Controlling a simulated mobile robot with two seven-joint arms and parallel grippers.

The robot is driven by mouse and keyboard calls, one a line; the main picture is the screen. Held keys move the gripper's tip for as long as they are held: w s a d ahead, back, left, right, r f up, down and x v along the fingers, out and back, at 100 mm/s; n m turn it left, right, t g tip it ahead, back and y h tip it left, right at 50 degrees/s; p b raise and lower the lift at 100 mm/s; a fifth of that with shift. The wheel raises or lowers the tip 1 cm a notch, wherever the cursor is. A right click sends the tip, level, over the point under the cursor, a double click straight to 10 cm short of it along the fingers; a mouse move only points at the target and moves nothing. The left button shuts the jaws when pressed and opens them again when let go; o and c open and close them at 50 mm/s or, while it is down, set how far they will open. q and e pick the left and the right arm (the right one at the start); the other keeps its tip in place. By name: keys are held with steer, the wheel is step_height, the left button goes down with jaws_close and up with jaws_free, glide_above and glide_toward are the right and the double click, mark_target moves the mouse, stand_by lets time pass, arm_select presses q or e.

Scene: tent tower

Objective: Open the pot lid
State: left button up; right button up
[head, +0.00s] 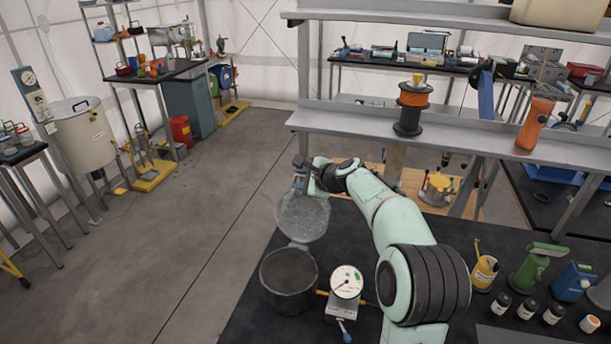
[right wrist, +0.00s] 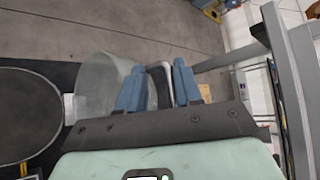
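A dark grey pot (head: 288,278) stands open on the black tabletop, and I see into its dark inside. Its greyish, see-through-looking lid (head: 302,217) is swung up on the far side, joined near the rim by a light hinge piece. In the right wrist view the pot (right wrist: 28,112) is at the left and the lid (right wrist: 98,85) is beside the fingers. My right gripper (head: 300,174) is at the lid's top edge. Its blue fingers (right wrist: 160,88) flank a dark and pale piece, apparently the lid handle (right wrist: 159,84), which fills the gap. My left gripper is out of view.
A dial instrument (head: 345,285) stands right of the pot. Green (head: 540,265) and blue (head: 572,285) devices and small bottles are at the right of the tabletop. A grey shelf (head: 450,135) with an orange spool (head: 413,97) rises behind my arm.

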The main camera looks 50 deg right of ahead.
steer(key=shift+w+f, duration=0.15)
steer(key=shift+s+d+r, duration=0.1)
steer(key=shift+s+r, duration=0.25)
steer(key=shift+s, duration=0.1)
steer(key=v, duration=1.2)
steer(key=shift+s+a, duration=0.2)
steer(key=shift+a, duration=0.15)
